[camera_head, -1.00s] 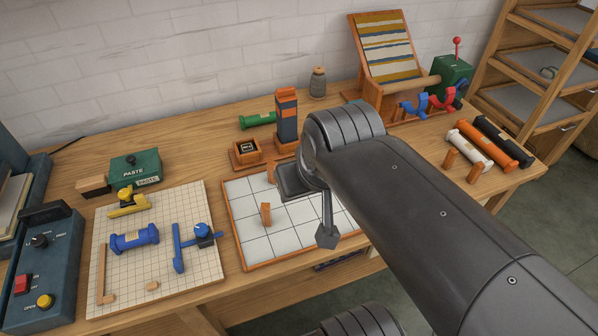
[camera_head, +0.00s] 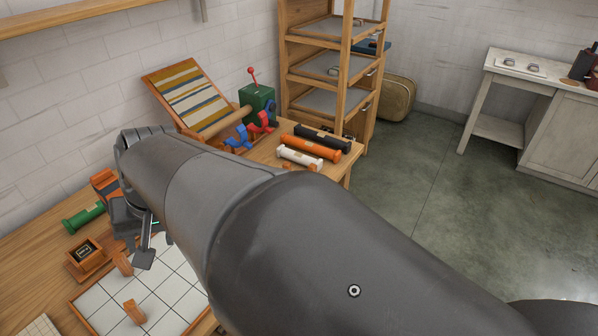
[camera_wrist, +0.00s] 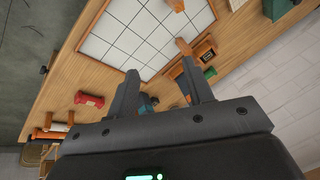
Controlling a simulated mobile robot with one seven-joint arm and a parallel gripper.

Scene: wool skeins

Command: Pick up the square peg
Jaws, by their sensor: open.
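Two small orange wooden pegs stand at the white tiled board in the head view. One peg (camera_head: 134,312) is on the tiles and the other (camera_head: 122,264) is near the board's back edge. I cannot tell which is the square one. In the wrist view one peg (camera_wrist: 184,46) shows at the board's edge and another (camera_wrist: 175,5) at the top of the picture. My gripper (camera_wrist: 160,82) is open, with nothing clearly held between its fingers. In the head view my arm hides part of the gripper and the board's right side.
The tiled board (camera_head: 88,308) has a wooden rim. A small labelled box (camera_head: 86,254) and a green roll (camera_head: 84,217) are behind it. White (camera_head: 299,157), orange (camera_head: 308,149) and black (camera_head: 322,138) rolls lie at the table's right end. A striped loom panel (camera_head: 193,95) stands at the back.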

